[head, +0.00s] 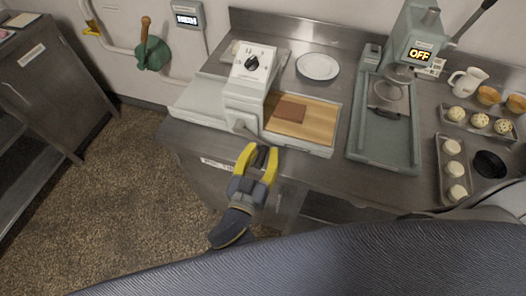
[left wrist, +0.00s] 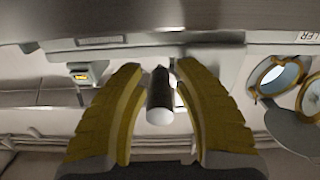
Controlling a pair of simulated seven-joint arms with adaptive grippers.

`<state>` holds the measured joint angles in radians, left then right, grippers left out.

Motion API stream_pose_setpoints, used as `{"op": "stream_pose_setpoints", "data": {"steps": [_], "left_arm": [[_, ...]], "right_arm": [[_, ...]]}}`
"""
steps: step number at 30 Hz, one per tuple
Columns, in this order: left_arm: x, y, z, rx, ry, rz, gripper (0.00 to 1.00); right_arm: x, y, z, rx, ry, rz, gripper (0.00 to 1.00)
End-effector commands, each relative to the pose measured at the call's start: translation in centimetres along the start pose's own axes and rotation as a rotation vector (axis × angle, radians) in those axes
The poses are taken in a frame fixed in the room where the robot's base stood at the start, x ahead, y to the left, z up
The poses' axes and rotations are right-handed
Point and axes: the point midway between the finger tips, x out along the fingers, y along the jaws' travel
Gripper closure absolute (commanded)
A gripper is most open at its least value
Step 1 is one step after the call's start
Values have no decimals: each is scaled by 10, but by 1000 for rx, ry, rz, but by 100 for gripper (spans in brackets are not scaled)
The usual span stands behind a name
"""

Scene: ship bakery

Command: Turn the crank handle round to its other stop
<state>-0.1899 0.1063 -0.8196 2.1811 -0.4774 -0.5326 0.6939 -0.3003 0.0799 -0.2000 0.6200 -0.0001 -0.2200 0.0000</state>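The crank handle is a dark cylinder (left wrist: 160,88) with a pale round end, in the middle of the left wrist view. In the head view the crank's metal arm (head: 243,131) comes out of the front of the grey dough machine (head: 246,96), which has a black dial on its white panel. My left gripper (head: 260,152) has its yellow fingers (left wrist: 159,80) apart, one on each side of the handle. A narrow gap shows between handle and fingers; I see no firm contact. My right gripper is not in view.
A brown slab (head: 290,110) lies on the machine's wooden board (head: 318,122). A white plate (head: 318,66) is behind it. A grey press reading OFF (head: 421,54) and trays with pale buns (head: 454,170) stand to the right. The floor left of the counter is clear.

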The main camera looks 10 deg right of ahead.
Motion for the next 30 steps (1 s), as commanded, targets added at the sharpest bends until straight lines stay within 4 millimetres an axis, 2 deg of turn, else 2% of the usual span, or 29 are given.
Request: {"op": "stream_pose_setpoints", "data": {"steps": [1, 7, 21, 30], "left_arm": [[0, 0, 0, 0, 0, 0, 76], [0, 0, 0, 0, 0, 0, 100], [0, 1, 0, -14, -3, -1, 100], [0, 12, -22, -274, -1, -1, 100]], "right_arm": [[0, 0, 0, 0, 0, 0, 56], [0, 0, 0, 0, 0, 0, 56], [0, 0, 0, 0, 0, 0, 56], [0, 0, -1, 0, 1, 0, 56]]}}
